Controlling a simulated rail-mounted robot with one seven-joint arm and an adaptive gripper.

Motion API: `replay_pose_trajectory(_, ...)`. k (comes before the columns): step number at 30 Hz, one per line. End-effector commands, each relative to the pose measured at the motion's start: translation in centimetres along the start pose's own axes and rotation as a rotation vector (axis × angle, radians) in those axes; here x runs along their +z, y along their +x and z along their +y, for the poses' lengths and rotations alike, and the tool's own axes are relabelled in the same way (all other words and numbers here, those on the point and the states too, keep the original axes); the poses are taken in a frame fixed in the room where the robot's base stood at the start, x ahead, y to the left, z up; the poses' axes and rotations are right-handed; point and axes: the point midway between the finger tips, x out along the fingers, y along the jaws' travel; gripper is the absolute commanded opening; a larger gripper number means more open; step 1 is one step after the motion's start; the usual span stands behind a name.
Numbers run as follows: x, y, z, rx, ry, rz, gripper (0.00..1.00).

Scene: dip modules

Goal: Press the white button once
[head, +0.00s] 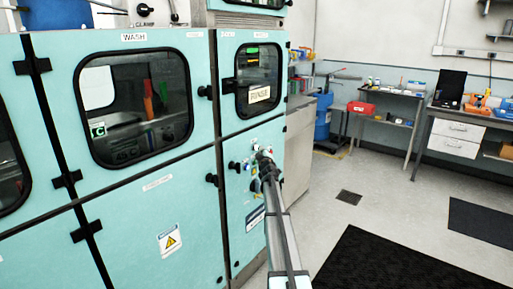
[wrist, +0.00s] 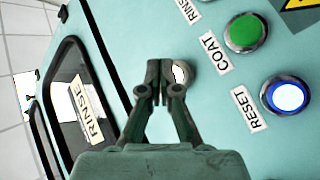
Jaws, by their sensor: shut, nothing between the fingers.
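The white button (wrist: 181,72) is on the teal panel in the wrist view, partly hidden behind the right finger of my gripper (wrist: 158,72). My gripper is shut and empty, its fingertips just left of the button's visible part. I cannot tell whether they touch the button or panel. In the head view my gripper (head: 262,156) is at the small control panel below the RINSE window, covering some of the buttons there.
A green button (wrist: 244,33) by the COAT label and a blue-lit button (wrist: 287,96) by the RESET label sit to the right. The RINSE window (wrist: 75,100) is to the left. Dark mats (head: 375,262) lie on the floor; the aisle is open.

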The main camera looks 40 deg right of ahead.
Motion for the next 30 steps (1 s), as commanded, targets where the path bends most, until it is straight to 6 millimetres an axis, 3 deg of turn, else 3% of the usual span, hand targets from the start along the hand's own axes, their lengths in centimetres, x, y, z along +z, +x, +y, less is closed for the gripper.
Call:
replay_pose_trajectory(11,0.1,-0.2,0.2,0.000,0.000,-0.001,0.00)
replay_pose_trajectory(30,2.4,-3.5,2.6,0.000,0.000,0.000,0.00)
